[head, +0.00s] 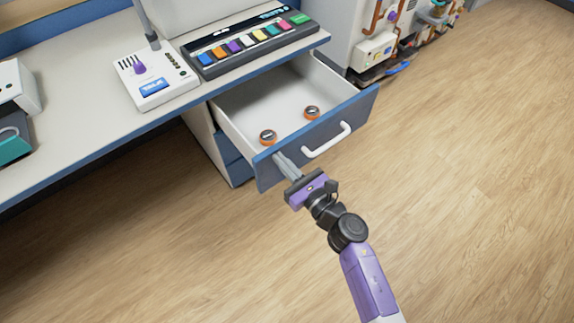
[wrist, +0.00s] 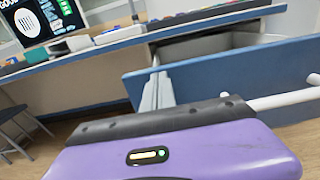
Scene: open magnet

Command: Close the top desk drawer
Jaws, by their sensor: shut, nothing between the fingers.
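The top desk drawer (head: 240,104) is pulled well out from under the desk in the head view, with a blue front and a white handle (head: 327,141). Two small orange-and-metal round items (head: 312,112) lie inside it. My gripper (head: 279,158) is shut and empty, its fingertips at the left part of the drawer front, left of the handle. In the wrist view the grey fingers (wrist: 156,88) reach up to the blue drawer front (wrist: 235,80), and the handle (wrist: 288,98) is at the right. I cannot tell whether the fingertips touch the front.
The desk top (head: 100,100) carries a white control box (head: 155,78) and a panel with coloured keys (head: 250,43). Lower blue drawers (head: 236,168) sit below the open one. White machinery (head: 375,45) stands behind to the right. The wooden floor in front is clear.

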